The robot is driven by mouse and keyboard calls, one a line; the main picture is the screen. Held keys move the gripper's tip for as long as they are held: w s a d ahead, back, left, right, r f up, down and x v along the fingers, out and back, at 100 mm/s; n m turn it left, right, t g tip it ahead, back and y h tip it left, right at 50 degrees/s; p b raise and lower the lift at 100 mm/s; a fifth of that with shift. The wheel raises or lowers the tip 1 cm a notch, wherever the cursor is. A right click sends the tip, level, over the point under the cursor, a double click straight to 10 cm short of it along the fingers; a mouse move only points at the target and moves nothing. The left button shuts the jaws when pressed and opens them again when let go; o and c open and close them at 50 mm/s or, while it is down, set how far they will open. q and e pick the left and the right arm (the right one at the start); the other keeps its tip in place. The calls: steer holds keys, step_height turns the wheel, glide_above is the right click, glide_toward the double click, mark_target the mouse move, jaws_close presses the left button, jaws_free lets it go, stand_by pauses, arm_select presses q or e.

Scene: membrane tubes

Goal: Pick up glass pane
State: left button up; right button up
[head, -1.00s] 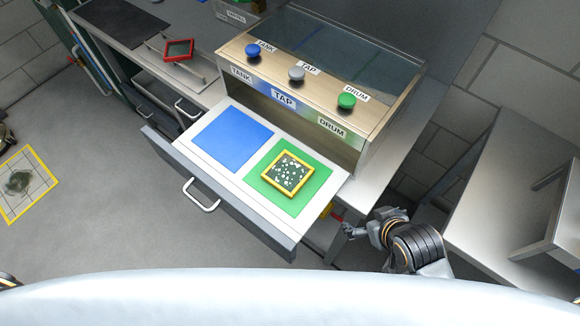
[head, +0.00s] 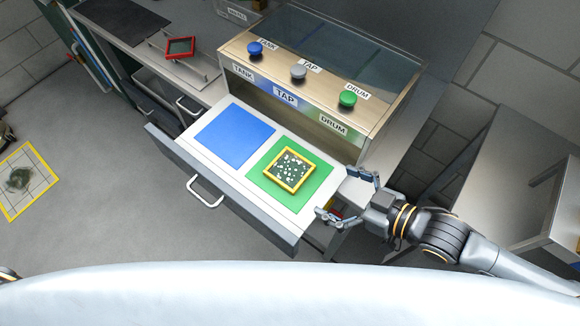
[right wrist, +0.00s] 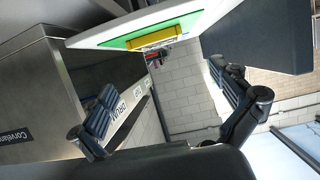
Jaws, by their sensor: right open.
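A square pane (head: 290,170) with a yellow frame and a dark, pale-speckled face lies flat on the green square (head: 305,196) in the open drawer (head: 262,213). In the right wrist view the yellow frame (right wrist: 167,36) shows edge-on near the top. My right gripper (head: 334,191) is open and empty, at the right of the pane, with its fingers pointing toward it. It is apart from the pane. Its spread fingers also show in the right wrist view (right wrist: 163,80). My left gripper is not in view.
A blue square (head: 235,137) lies beside the green one. Behind the drawer stands a console with blue (head: 255,48), grey (head: 298,71) and green (head: 347,98) knobs, labelled TANK, TAP and DRUM. A red-framed pane (head: 181,46) rests on a rack at the back left.

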glide_toward(289, 168)
steer(key=x, duration=0.2)
steer(key=shift+w+a+f+p, duration=0.1)
steer(key=shift+a+p, duration=0.25)
steer(key=shift+a, duration=0.05)
steer(key=p+x, duration=0.1)
steer(key=x, duration=0.3)
steer(key=shift+w, duration=0.2)
steer(key=shift+w+a+f, duration=0.3)
steer(key=shift+a, duration=0.05)
steer(key=shift+s, duration=0.1)
steer(key=shift+c, duration=1.3)
steer(key=c, duration=0.9)
steer(key=shift+r, duration=0.1)
